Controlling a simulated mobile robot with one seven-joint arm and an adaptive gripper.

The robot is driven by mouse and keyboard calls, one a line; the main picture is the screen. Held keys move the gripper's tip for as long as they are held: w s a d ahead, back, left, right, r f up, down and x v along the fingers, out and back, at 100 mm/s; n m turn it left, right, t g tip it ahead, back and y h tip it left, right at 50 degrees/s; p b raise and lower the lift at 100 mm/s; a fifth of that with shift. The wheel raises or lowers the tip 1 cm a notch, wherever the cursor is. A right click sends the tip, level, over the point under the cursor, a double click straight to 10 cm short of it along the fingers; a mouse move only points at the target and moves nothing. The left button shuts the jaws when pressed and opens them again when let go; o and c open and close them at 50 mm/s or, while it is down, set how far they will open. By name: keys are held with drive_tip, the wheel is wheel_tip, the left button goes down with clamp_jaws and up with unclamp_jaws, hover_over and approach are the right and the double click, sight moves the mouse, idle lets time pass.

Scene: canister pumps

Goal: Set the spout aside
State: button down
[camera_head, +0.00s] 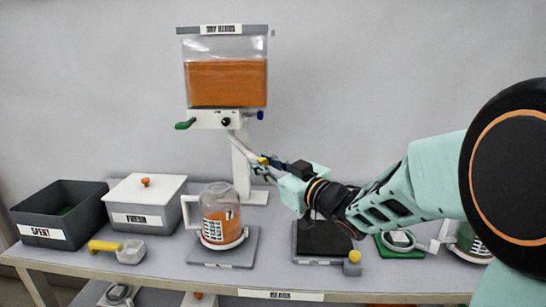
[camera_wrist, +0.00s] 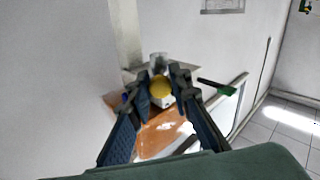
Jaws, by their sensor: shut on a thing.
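The spout (camera_head: 243,146) is a pale tube that slants down and right from the underside of the hopper's white valve block (camera_head: 215,119). Its yellow knob (camera_head: 263,160) is at the lower end. My gripper (camera_head: 270,161) reaches in from the right and is shut on the knob. In the wrist view the round yellow knob (camera_wrist: 160,89) sits between the two fingertips. I cannot tell whether the spout's upper end still touches the valve block.
Below stands a jug (camera_head: 220,214) with orange grains on a grey pad (camera_head: 246,258). To the left are a white-lidded bin (camera_head: 147,190), a dark "SPENT" bin (camera_head: 52,235) and a yellow-handled scoop (camera_head: 118,248). A dark pad (camera_head: 322,238) is under my arm.

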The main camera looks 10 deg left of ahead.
drive_tip(key=shift+w+d+r+n+g+y+p, duration=0.1)
drive_tip(key=shift+w+d+n+g+y+p, duration=0.55)
drive_tip(key=shift+p, duration=0.4)
drive_tip(key=shift+w+d+n+g+y+p, duration=0.4)
drive_tip(key=shift+w+n+g+p, duration=0.3)
drive_tip(key=shift+g+p, duration=0.25)
drive_tip(key=shift+w+d+r+n+g+y+p, duration=0.1)
drive_tip(key=shift+w+d+n+g+y+p, duration=0.4)
drive_tip(key=shift+w+g+p, duration=0.45)
drive_tip(key=shift+s, duration=0.15)
drive_tip(key=c, duration=1.8)
unclamp_jaws()
drive_tip(key=shift+f, duration=0.1)
drive_tip(key=shift+o, duration=0.2)
drive_tip(key=v, duration=1.1)
drive_tip(key=shift+s+d+f, duration=0.2)
drive_tip(key=shift+s+d, duration=0.1)
drive_tip(key=shift+d, duration=0.05)
